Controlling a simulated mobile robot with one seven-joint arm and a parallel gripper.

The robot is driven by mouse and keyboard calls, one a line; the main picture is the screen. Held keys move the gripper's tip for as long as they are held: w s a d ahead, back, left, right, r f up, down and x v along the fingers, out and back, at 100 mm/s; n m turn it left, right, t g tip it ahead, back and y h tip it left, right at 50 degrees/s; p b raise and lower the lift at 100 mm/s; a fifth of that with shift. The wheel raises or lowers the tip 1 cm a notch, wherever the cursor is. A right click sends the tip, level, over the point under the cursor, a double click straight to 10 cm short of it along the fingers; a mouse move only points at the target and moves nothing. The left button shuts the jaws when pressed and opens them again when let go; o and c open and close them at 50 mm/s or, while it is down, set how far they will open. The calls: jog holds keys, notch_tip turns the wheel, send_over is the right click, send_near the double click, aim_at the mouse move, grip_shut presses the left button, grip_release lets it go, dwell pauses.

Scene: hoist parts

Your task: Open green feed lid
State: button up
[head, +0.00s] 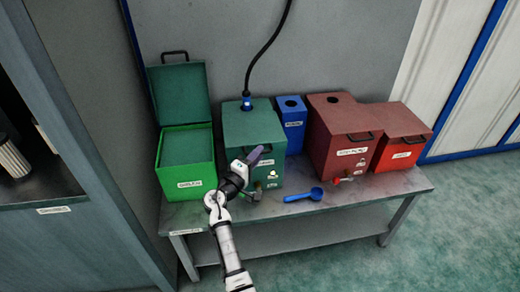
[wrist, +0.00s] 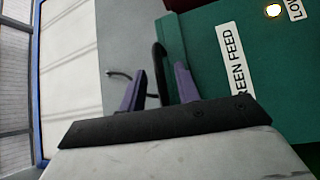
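The dark green feed box (head: 240,120) stands closed on the table, its top lying flat. Its "GREEN FEED" label (wrist: 230,60) shows in the wrist view. A black handle (wrist: 159,62) stands out from the box's edge there. My gripper (head: 256,155) is at the box's upper front; in the wrist view its two purple fingers (wrist: 160,75) are apart, with the handle between them. Gaps show beside the handle, so I see no firm grip. In the head view my gripper hides the handle. A black hose (head: 268,45) ends in a blue fitting on the box's top.
A bright green bin (head: 187,178) with its lid (head: 181,93) raised stands left. A blue box (head: 292,130), a dark red box (head: 335,145) and a red bin (head: 400,155) stand right. A blue scoop (head: 305,194) lies on the table's front (head: 375,190).

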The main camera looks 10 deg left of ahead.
jog(key=shift+x, duration=1)
grip_shut()
